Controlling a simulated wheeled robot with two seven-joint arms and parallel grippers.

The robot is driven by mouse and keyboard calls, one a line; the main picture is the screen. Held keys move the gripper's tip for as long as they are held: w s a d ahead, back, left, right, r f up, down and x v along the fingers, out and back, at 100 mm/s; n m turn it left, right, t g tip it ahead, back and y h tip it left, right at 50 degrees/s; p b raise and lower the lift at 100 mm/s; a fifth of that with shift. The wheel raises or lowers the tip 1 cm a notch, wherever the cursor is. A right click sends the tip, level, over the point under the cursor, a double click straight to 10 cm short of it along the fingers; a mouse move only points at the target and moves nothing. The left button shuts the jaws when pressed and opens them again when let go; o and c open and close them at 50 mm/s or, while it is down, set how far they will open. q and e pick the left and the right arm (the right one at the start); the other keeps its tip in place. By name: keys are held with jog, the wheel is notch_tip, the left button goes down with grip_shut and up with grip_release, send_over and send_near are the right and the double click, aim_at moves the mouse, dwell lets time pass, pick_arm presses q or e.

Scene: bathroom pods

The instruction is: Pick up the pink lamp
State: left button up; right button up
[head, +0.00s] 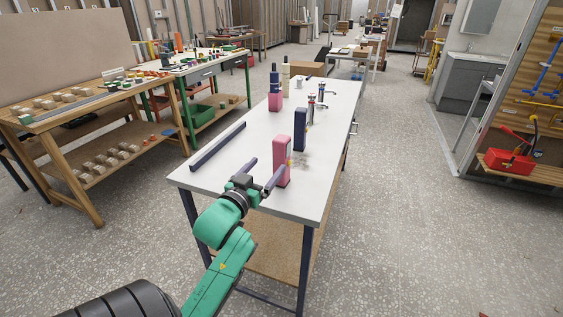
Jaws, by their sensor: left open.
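The pink lamp (283,158) stands upright near the front of the white worktable (225,163). It is a tall, narrow block with a paler strip on its right side. My left gripper (268,167) is open and empty just left of the pink lamp. Its right finger overlaps the lamp's lower left edge in the picture; I cannot tell if they touch. The other finger is farther left, so the lamp is not between the fingers. My right gripper is not in view.
A dark blue block-shaped lamp (300,129) stands close behind the pink lamp. Farther back are a pink block (275,102), bottles and metal taps (311,108). A long dark bar (218,146) lies at the table's left edge. The front right tabletop is clear.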

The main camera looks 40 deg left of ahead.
aim_at(278, 151)
pick_arm(q)
jog(key=p+x, duration=0.1)
jog(key=x, duration=0.4)
jog(key=p+x, duration=0.1)
jog(key=x, duration=0.5)
jog(key=shift+w+a, duration=0.1)
jog(key=shift+a, duration=0.2)
jog(key=shift+w+f, duration=0.25)
jog(key=shift+w, duration=0.05)
jog(key=shift+s+r, duration=0.1)
jog(key=c, duration=0.5)
grip_shut()
